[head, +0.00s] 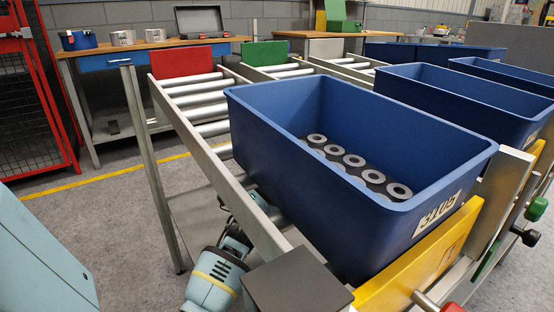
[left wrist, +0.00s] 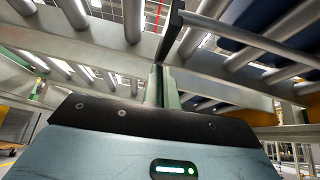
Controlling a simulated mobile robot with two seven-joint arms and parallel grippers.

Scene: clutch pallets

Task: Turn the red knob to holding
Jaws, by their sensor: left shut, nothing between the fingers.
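The red knob (head: 452,307) is at the bottom edge of the head view and only partly in frame. It sits at the end of a metal rod (head: 425,301) beside the yellow end plate (head: 420,262). Any marking for holding cannot be read. My left arm shows low beside the conveyor frame. My left gripper (left wrist: 160,88) shows in the left wrist view, shut and empty, beneath the rollers and apart from the knob. Its fingers are hard to make out in the head view. My right gripper is not in view.
A blue crate (head: 265,125) with several grey rings stands on the roller conveyor. A green knob (head: 536,208) and a black knob (head: 530,238) are at the right. A metal side rail (head: 215,165) lies between my left arm and the crate. Open floor lies at the left.

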